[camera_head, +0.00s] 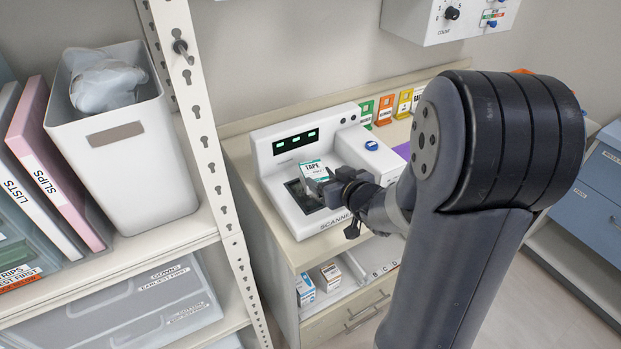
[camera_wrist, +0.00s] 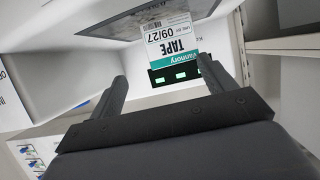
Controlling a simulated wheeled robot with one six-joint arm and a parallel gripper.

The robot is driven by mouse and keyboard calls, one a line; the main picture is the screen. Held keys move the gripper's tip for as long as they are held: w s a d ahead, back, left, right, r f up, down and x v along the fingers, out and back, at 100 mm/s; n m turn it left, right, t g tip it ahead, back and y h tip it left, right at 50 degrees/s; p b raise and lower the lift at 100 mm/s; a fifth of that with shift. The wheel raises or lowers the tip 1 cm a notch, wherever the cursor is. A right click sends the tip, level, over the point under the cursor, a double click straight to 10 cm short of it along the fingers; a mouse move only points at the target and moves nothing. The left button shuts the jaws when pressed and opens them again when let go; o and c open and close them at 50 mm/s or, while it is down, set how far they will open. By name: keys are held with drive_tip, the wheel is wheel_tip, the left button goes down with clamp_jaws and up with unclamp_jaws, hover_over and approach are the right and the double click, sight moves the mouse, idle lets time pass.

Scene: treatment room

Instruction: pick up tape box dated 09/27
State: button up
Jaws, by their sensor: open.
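The tape box (camera_head: 314,168) is white with a teal band and stands on the dark plate of the white scanner (camera_head: 268,165). In the wrist view the tape box (camera_wrist: 172,40) appears upside down, and its label reads TAPE and 09/27. My gripper (camera_head: 327,192) is at the front of the scanner, close to the box. In the wrist view my gripper (camera_wrist: 162,75) is open, with its fingers apart and the box just beyond the gap between the tips. I cannot tell whether a finger touches it. The gripper hides the box's lower right part in the head view.
Two small boxes (camera_head: 330,276) (camera_head: 306,289) sit in an open drawer section below the counter. Coloured holders (camera_head: 384,109) stand behind the scanner. A shelf post (camera_head: 205,130) and a white bin (camera_head: 130,165) are at left. Blue drawers (camera_head: 590,205) stand at right.

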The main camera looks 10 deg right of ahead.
sight(315, 171)
drive_tip(key=shift+w+a+f, duration=0.25)
drive_tip(key=shift+w+a, duration=0.15)
drive_tip(key=shift+w, duration=0.1)
drive_tip(key=x, duration=0.4)
drive_tip(key=shift+s+a, duration=0.1)
drive_tip(key=shift+a, duration=0.2)
drive_tip(key=shift+x, duration=0.8)
drive_tip(key=shift+c, duration=0.5)
drive_tip(key=c, duration=1)
drive_tip(key=shift+o, duration=0.2)
drive_tip(key=shift+r, duration=0.1)
